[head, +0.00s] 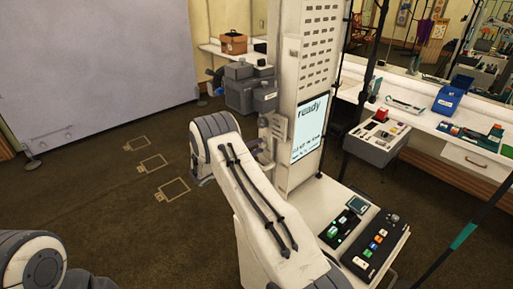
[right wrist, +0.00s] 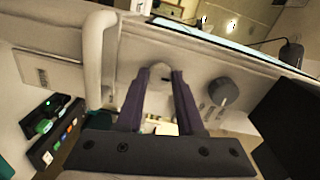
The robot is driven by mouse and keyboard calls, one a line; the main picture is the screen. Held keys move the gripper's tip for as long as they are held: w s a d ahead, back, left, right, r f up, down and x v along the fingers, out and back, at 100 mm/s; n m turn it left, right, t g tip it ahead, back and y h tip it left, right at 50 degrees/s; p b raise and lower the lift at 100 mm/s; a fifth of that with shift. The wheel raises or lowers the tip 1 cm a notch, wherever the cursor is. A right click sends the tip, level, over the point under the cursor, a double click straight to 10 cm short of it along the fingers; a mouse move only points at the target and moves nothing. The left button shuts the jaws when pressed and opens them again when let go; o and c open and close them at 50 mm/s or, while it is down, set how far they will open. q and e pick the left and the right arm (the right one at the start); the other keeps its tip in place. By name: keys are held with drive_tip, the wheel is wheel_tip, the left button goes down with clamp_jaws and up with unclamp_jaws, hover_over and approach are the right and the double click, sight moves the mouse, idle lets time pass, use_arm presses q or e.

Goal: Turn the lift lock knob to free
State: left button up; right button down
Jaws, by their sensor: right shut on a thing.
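My right gripper (right wrist: 158,76) reaches the side of a pale column (head: 309,80) and is shut on a small pale rounded knob (right wrist: 160,70), which shows between the dark purple fingertips in the right wrist view. I take this to be the lift lock knob; the fingers cover its sides, and I cannot read its setting. In the head view the right gripper (head: 262,148) is small and partly hidden by my arm. A dark round knob (right wrist: 221,91) with small labels sits to the right on the same panel, apart from the fingers. My left gripper is out of view.
A pale upright handle (right wrist: 98,55) stands close left of the fingers. A screen reading "ready" (head: 309,130) is on the column. Button boxes (head: 372,245) lie on the base shelf. Dark cases (head: 250,90) stand behind; the floor at left is clear.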

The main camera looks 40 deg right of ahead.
drive_tip(key=shift+a, duration=0.1)
drive_tip(key=c, duration=0.5)
unclamp_jaws()
drive_tip(key=a+b, duration=0.1)
drive_tip(key=a, duration=0.2)
drive_tip(key=a+b, duration=0.1)
drive_tip(key=a, duration=0.3)
drive_tip(key=a+b, duration=0.2)
drive_tip(key=a, duration=0.1)
drive_tip(key=shift+s+a+r, duration=0.15)
drive_tip(key=shift+s, duration=0.25)
